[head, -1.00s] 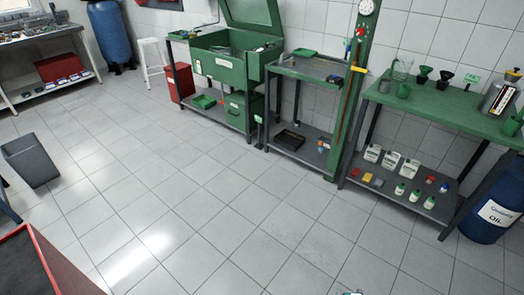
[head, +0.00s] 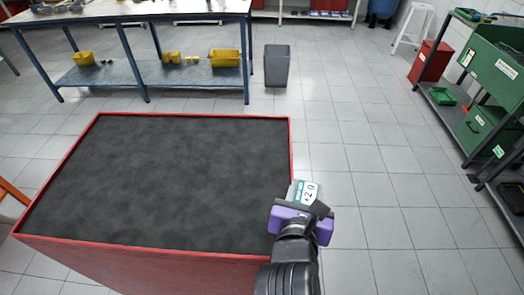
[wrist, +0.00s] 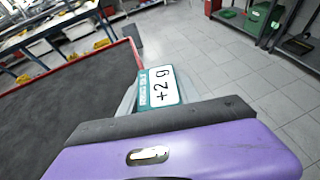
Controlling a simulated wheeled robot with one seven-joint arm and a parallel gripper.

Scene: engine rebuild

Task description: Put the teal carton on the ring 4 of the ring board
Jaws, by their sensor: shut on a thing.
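The carton is in the air near the right edge of the red cabinet's top. I cannot make out the ring board or its ring 4 in either current view.
The red cabinet (head: 150,265) has a bare dark top. A blue-legged workbench (head: 120,12) with yellow bins (head: 226,58) on its shelf stands behind it. A grey bin (head: 277,66) stands on the floor. Green equipment (head: 490,75) lines the right side. The tiled floor between is clear.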

